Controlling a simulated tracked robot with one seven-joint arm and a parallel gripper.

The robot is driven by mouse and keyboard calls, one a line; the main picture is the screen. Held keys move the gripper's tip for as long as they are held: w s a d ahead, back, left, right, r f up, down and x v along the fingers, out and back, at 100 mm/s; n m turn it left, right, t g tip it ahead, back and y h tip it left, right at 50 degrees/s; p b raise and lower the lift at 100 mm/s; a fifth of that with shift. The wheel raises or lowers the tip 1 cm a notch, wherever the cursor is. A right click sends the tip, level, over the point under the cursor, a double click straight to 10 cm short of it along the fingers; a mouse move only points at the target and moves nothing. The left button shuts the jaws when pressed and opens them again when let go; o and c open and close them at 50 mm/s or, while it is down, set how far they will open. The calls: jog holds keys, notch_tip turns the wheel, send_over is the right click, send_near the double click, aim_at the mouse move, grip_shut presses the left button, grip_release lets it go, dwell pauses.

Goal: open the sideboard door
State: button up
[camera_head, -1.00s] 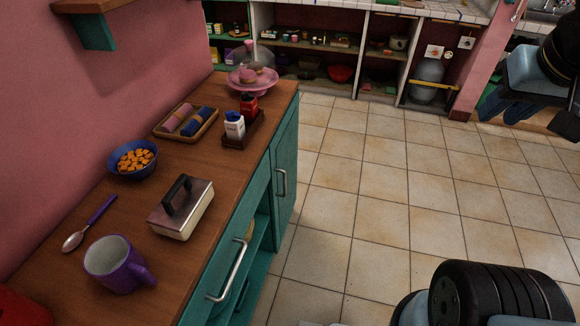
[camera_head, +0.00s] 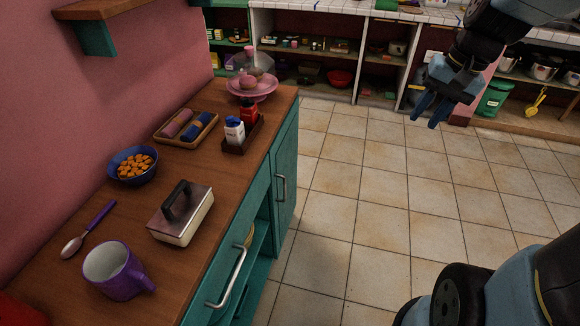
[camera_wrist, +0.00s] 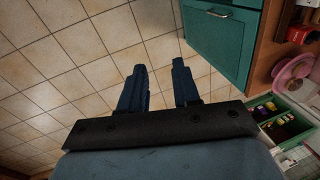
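The teal sideboard (camera_head: 262,190) with a brown wooden top stands along the pink wall at the left. Its door (camera_head: 285,170) is at the far end of the front, with a vertical metal handle (camera_head: 282,188). The door looks closed. In the wrist view the door (camera_wrist: 222,42) and its handle (camera_wrist: 218,13) are at the upper right. My gripper (camera_head: 423,108) is raised over the floor to the right of the sideboard, well apart from the door. In the wrist view my gripper (camera_wrist: 160,75) has its two fingers spread with only floor between them.
A drawer handle (camera_head: 228,276) sticks out of the near front, beside an open shelf bay. The top holds a purple mug (camera_head: 115,270), butter dish (camera_head: 182,215), blue bowl (camera_head: 133,165) and pink cake stand (camera_head: 252,88). The tiled floor (camera_head: 350,190) is clear.

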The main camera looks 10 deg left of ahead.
jog(key=w+a+f+m+g+y, duration=0.1)
jog(key=w+a+f+m+y, duration=0.5)
jog(key=f, duration=0.8)
jog(key=w+a+f+m+g+y, duration=0.1)
jog(key=w+a+f+m+y, duration=0.45)
jog(key=f, duration=0.85)
jog(key=w+a+f+m+g+y, duration=0.1)
jog(key=w+a+f+m+y, duration=0.25)
jog(key=a+f, duration=0.95)
jog(key=a, duration=0.2)
jog(key=s+a, duration=0.1)
jog(key=a, duration=0.2)
jog(key=s+a+f, duration=0.1)
jog(key=a, duration=0.2)
jog(key=shift+a+f, duration=0.35)
jog(key=shift+a, duration=0.05)
jog(key=shift+c, duration=0.5)
grip_shut()
